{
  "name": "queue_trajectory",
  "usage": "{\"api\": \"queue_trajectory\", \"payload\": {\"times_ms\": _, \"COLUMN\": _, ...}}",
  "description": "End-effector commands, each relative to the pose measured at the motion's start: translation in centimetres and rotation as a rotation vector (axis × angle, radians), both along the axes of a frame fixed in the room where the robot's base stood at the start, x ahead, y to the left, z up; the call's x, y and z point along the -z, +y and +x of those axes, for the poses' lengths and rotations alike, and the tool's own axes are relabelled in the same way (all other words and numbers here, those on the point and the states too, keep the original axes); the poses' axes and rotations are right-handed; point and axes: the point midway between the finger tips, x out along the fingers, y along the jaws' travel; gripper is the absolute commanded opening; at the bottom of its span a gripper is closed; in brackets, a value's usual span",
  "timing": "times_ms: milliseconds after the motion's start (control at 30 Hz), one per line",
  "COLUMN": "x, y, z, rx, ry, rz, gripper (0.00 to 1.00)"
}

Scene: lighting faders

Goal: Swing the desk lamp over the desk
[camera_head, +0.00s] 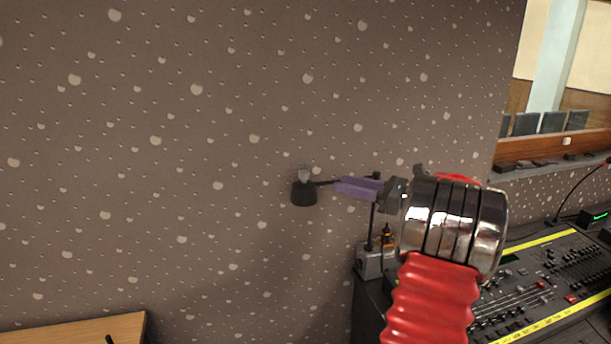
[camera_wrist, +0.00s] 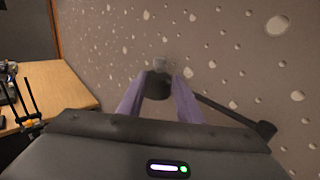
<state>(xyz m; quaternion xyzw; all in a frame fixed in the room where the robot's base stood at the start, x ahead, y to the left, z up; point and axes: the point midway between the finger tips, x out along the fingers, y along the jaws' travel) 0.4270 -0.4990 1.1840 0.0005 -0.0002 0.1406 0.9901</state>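The desk lamp has a small dark head (camera_head: 304,194) on a thin arm, at the left of a dark upright post (camera_head: 372,225) at the console desk's left end. The head hangs before the speckled wall, off the desk. My gripper (camera_head: 340,185) has purple fingers and points left at the lamp head. In the wrist view the fingers of my gripper (camera_wrist: 161,80) are apart, and the lamp head (camera_wrist: 157,90) shows between and beyond their tips. The lamp's arm (camera_wrist: 232,113) runs off to the right. The fingers appear empty; contact with the lamp cannot be told.
The console desk with faders (camera_head: 535,285) is at the right, with a thin gooseneck (camera_head: 578,190) above it. A grey box (camera_head: 372,262) stands near the post. A wooden table (camera_head: 70,335) is at lower left, also in the wrist view (camera_wrist: 60,88). The wall is close behind.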

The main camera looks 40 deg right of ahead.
Motion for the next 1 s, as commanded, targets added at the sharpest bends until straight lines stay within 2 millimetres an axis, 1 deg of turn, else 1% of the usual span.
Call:
{"api": "queue_trajectory", "payload": {"times_ms": 167, "x": 0.0, "y": 0.5, "z": 1.5, "rx": -0.003, "ry": -0.001, "rz": -0.001, "gripper": 0.32}}
{"api": "queue_trajectory", "payload": {"times_ms": 800, "x": 0.0, "y": 3.2, "z": 10.8, "rx": -0.002, "ry": 0.001, "rz": -0.001, "gripper": 0.32}}
{"api": "queue_trajectory", "payload": {"times_ms": 900, "x": 0.0, "y": 3.5, "z": 11.9, "rx": -0.003, "ry": 0.000, "rz": -0.001, "gripper": 0.32}}
{"api": "queue_trajectory", "payload": {"times_ms": 1000, "x": 0.0, "y": 3.7, "z": 12.6, "rx": 0.000, "ry": 0.000, "rz": -0.001, "gripper": 0.32}}
